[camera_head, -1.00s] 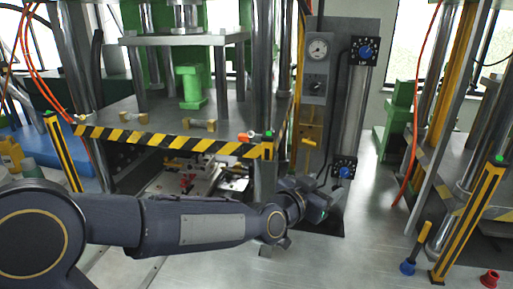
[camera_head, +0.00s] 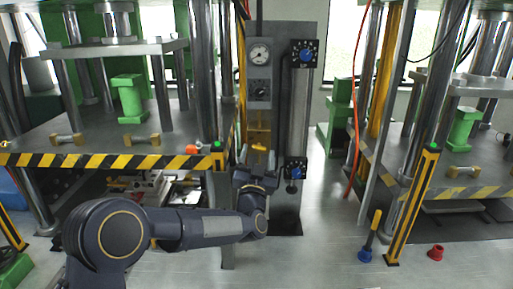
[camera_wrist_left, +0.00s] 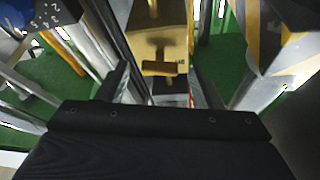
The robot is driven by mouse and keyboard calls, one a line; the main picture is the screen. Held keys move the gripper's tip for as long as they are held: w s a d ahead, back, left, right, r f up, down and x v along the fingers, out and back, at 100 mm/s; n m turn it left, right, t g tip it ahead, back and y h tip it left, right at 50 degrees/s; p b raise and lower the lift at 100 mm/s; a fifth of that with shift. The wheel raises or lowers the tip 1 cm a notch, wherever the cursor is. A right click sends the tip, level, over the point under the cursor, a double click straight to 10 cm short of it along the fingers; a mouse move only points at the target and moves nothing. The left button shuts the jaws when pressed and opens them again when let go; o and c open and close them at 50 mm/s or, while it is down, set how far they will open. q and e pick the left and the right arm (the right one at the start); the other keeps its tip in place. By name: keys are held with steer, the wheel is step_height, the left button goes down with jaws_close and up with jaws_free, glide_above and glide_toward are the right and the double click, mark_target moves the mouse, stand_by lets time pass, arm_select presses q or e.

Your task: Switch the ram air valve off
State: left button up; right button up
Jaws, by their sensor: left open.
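The ram air valve is a yellow block (camera_head: 258,132) low on the grey panel, with a yellow T-shaped handle (camera_head: 258,148) in front of it. In the left wrist view the handle (camera_wrist_left: 163,68) shows its crossbar lying level, ahead of the fingers, with the yellow block (camera_wrist_left: 158,22) behind it. My left gripper (camera_head: 256,168) is just below the handle in the head view. In the left wrist view my left gripper (camera_wrist_left: 160,90) is open, its fingers on either side of the handle's line, with nothing between the tips. My right gripper is not in view.
The panel also carries a gauge (camera_head: 259,54), a black knob (camera_head: 261,88) and blue knobs above (camera_head: 306,55) and below (camera_head: 296,172). A press table with a striped edge (camera_head: 120,160) stands left. A striped post (camera_head: 412,205) stands right.

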arm_select(q)
steer(key=shift+x, duration=0.75)
